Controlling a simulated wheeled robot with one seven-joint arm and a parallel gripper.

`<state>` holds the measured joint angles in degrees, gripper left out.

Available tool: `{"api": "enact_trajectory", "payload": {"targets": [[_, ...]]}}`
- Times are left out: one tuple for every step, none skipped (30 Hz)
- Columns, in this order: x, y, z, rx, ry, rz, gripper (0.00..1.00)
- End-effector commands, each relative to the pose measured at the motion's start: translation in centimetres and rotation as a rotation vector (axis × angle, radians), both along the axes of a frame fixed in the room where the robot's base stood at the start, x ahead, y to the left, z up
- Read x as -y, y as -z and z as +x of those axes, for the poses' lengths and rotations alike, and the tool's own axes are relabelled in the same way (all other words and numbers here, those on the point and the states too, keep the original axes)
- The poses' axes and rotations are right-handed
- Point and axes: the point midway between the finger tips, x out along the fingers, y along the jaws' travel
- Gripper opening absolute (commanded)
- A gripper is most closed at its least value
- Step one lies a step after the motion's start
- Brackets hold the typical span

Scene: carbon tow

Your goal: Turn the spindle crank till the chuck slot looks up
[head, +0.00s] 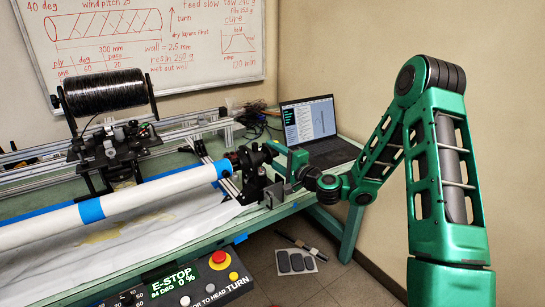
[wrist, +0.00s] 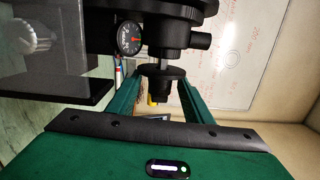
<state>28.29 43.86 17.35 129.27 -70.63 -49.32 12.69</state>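The spindle end of the winder (head: 256,168) stands at the right end of the bench, with a dark round chuck next to the white mandrel (head: 150,197). My gripper (head: 290,180) is at this end, reaching in from the right; its fingertips are hard to make out there. In the wrist view its green fingers (wrist: 160,98) stand apart, with a black stepped knob (wrist: 165,88), possibly the crank's handle, between them. No clear contact shows. The chuck slot cannot be made out.
A control box (head: 215,278) shows E-STOP, 0 % and what looks like 84 DEG, beside a red button. A laptop (head: 310,122) stands behind my gripper. A dial gauge (wrist: 129,38) sits close to the spindle. A black spool (head: 104,92) stands at the left.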

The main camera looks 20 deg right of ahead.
Motion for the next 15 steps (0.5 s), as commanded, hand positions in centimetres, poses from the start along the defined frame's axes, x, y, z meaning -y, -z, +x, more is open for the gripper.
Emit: {"api": "enact_trajectory", "payload": {"targets": [[0.0,0.0,0.0,-0.001,0.001,0.000,0.46],[0.1,0.1,0.0,-0.002,0.001,-0.001,0.46],[0.2,0.1,-0.1,-0.002,0.003,-0.001,0.46],[0.3,0.1,-0.1,-0.002,0.003,-0.001,0.46],[0.3,0.1,-0.2,-0.003,0.004,-0.002,0.46],[0.5,0.2,-0.4,-0.003,0.005,-0.001,0.46],[0.6,0.2,-0.7,-0.004,0.005,-0.001,0.46],[0.7,0.2,-1.0,-0.005,0.005,0.000,0.46],[0.9,0.2,-1.5,-0.006,0.005,0.001,0.46],[1.1,0.2,-1.9,-0.005,0.005,0.001,0.46],[1.4,0.2,-2.4,-0.006,0.006,0.002,0.46],[1.7,0.3,-3.1,-0.007,0.006,0.003,0.46],[1.9,0.3,-3.6,-0.008,0.007,0.003,0.46],[2.2,0.3,-4.2,-0.008,0.007,0.003,0.46],[2.5,0.3,-5.0,-0.008,0.007,0.004,0.46]]}}
